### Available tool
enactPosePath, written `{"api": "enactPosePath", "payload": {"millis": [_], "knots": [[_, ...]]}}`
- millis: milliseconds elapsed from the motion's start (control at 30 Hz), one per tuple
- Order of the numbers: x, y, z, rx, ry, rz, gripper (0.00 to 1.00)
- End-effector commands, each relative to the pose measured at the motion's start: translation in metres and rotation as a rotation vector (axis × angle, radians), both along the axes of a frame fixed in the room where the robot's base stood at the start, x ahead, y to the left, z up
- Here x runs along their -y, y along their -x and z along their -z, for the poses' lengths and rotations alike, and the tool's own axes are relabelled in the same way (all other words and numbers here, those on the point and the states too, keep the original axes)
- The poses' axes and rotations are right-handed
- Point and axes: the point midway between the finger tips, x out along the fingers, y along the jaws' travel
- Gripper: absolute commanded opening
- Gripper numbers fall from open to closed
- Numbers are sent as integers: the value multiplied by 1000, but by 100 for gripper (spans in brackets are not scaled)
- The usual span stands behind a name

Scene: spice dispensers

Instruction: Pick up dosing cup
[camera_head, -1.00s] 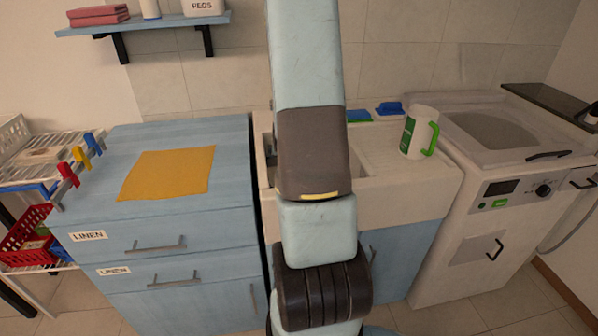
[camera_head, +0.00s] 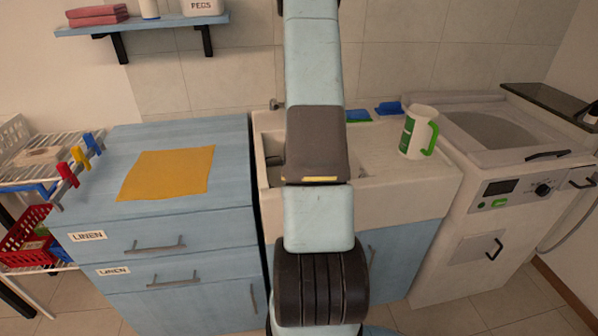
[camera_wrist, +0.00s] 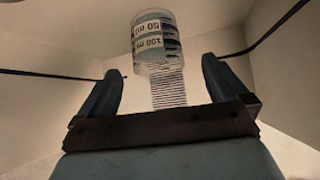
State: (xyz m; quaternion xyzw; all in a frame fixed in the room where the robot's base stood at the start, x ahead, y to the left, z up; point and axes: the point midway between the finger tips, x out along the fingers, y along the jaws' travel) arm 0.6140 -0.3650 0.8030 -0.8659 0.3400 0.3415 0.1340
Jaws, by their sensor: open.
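The dosing cup appears to be the clear cup (camera_wrist: 157,45) with upside-down "50 ml" and "100 ml" labels in the wrist view. A ribbed pale strip (camera_wrist: 168,88) shows just below it in the picture. My gripper (camera_wrist: 160,66) is open, with one dark finger on each side of the cup in the picture. I see no contact, and the distance from the fingers to the cup is hard to tell. In the head view my arm leaves the top edge, so the gripper and this cup are out of sight there.
A washing machine (camera_head: 470,215) is at right. A yellow cloth (camera_head: 165,172) lies on the blue cabinet (camera_head: 230,150). A wall shelf (camera_head: 145,24) is upper left.

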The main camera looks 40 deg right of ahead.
Motion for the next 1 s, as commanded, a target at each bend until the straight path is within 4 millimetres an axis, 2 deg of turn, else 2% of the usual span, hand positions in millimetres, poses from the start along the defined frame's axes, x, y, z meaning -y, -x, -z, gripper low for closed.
{"api": "enactPosePath", "payload": {"millis": [167,500,833,1000], "knots": [[6,-5,5,1,0,1,100],[29,-28,30,0,0,0,100],[30,-31,33,1,1,-1,100],[30,-31,33,0,1,-2,84]]}}
